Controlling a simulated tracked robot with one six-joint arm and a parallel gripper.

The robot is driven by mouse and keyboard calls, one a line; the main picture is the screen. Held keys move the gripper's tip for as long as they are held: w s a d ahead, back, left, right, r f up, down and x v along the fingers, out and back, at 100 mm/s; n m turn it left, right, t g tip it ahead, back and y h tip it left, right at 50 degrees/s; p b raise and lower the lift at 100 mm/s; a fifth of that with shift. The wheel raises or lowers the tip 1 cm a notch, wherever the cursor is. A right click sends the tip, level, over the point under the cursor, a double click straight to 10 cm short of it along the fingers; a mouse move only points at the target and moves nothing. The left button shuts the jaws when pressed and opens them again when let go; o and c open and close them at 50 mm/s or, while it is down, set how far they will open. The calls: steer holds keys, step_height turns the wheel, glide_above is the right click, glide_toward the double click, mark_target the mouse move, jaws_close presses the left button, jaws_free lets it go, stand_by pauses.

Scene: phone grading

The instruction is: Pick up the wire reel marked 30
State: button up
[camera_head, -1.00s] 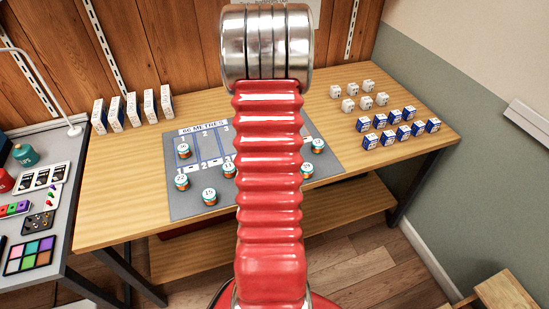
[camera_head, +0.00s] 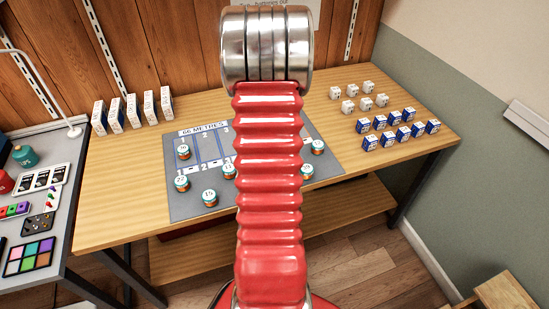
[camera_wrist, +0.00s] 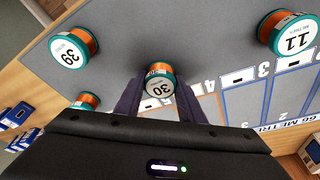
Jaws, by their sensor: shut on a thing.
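The wire reel marked 30 (camera_wrist: 159,84) has a white label, orange wire and a teal rim. In the wrist view it sits between the two fingers of my gripper (camera_wrist: 158,96), which is shut on it. I cannot tell whether the reel is clear of the grey mat (camera_wrist: 200,40). In the head view my red arm hides the gripper and this reel.
In the wrist view, reel 39 (camera_wrist: 75,50) is to the left and reel 11 (camera_wrist: 288,33) to the right. An unread reel (camera_wrist: 87,101) lies near the left finger. In the head view, reel 15 (camera_head: 209,197) and reel 22 (camera_head: 182,183) stand on the mat.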

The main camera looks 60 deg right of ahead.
steer(key=shift+r, duration=0.15)
step_height(320, 180, up, 10)
steer(key=shift+f, duration=0.1)
stand_by(0.3)
stand_by(0.6)
